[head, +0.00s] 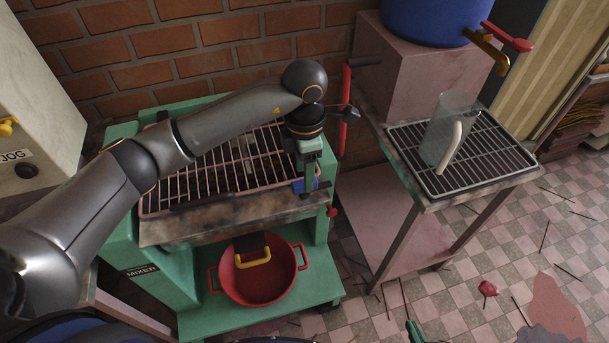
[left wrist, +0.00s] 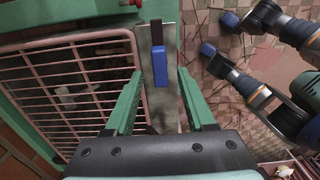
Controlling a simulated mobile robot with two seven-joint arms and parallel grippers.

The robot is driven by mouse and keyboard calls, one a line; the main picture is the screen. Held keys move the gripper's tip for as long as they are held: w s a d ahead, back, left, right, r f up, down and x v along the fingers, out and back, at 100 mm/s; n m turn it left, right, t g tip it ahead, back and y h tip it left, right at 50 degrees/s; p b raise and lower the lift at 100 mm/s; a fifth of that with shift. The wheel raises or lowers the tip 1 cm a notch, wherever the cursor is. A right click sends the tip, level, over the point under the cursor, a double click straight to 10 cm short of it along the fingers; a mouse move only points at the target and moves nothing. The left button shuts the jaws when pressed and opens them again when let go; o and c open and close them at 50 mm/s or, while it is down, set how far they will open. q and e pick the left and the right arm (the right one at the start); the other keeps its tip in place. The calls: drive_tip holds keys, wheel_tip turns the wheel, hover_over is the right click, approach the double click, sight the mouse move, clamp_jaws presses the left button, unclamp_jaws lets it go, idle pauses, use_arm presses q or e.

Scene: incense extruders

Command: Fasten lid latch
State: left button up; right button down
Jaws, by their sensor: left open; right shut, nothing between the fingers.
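The mixer's lid is a pinkish wire grille (head: 225,165) lying down on the green machine, and it also shows in the left wrist view (left wrist: 75,85). A latch with a blue grip (left wrist: 160,68) and a dark end sits on the worn metal strip (left wrist: 165,35) at the lid's front edge. In the head view the blue latch (head: 300,186) is partly hidden by my gripper. My left gripper (head: 309,180) is open above the strip, its green fingers on either side of the latch, contact unclear. My right gripper (head: 415,330) barely shows at the bottom edge, shut and empty.
A red pot (head: 264,278) stands on the machine's lower shelf. A side table with a wire rack (head: 490,170) carries a clear jug (head: 447,130). A blue tub (head: 428,18) with a tap stands behind. Sticks and stains lie on the checkered floor (head: 510,245).

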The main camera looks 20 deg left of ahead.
use_arm(q)
drive_tip(key=shift+f, duration=1.4)
drive_tip(key=shift+c, duration=0.2)
clamp_jaws()
